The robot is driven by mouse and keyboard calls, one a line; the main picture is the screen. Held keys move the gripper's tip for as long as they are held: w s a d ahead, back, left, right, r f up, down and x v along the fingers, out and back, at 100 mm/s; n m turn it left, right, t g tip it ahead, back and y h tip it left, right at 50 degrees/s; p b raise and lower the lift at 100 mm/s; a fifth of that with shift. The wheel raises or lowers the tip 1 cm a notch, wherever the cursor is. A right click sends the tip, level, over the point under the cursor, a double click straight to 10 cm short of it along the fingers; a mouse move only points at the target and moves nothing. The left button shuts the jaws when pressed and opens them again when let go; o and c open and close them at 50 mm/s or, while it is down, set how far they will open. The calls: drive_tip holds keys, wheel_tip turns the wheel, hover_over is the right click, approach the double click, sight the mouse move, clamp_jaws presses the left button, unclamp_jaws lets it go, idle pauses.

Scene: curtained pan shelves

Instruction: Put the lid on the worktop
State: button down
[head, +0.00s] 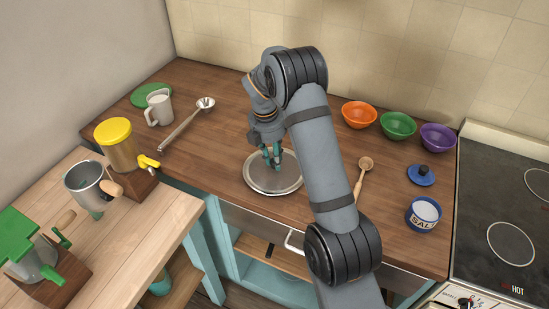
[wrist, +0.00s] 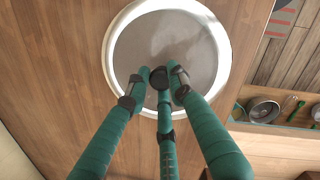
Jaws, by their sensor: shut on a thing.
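A round grey lid (head: 262,183) with a pale rim is flat and level at the worktop (head: 225,150), near its front edge. It fills the upper middle of the wrist view (wrist: 135,45). My gripper (head: 272,155) points down over the lid's middle. In the wrist view its green fingers (wrist: 160,78) are closed around the lid's dark knob (wrist: 160,77), which they partly hide. The lid looks down on the wood or very close to it; I cannot tell if a thin gap is left.
A ladle (head: 187,122) and grey mug (head: 159,108) lie to the left. A wooden spoon (head: 362,178), blue lid (head: 421,175), salt jar (head: 423,214) and orange bowl (head: 359,115) are to the right. A pan (wrist: 263,109) sits on a lower shelf. Bare worktop surrounds the grey lid.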

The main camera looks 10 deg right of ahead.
drive_tip(key=shift+f, duration=0.15)
drive_tip(key=c, duration=1.4)
unclamp_jaws()
drive_tip(key=shift+c, duration=0.2)
drive_tip(key=c, duration=0.4)
drive_tip(key=r+p, duration=0.4)
drive_tip(key=r, duration=0.1)
drive_tip(key=a+r+p, duration=0.1)
drive_tip(key=r+p, duration=0.3)
drive_tip(key=r, duration=0.1)
drive_tip(key=a+r+p, duration=0.1)
drive_tip(key=r+p, duration=0.3)
drive_tip(key=p, duration=0.1)
drive_tip(key=shift+s+r, duration=0.4)
drive_tip(key=shift+f, duration=0.1)
drive_tip(key=f+b, duration=0.4)
drive_tip(key=d+f+b, duration=0.1)
drive_tip(key=f+b, duration=0.1)
drive_tip(key=shift+w+f, duration=0.2)
drive_tip(key=shift+f, duration=0.05)
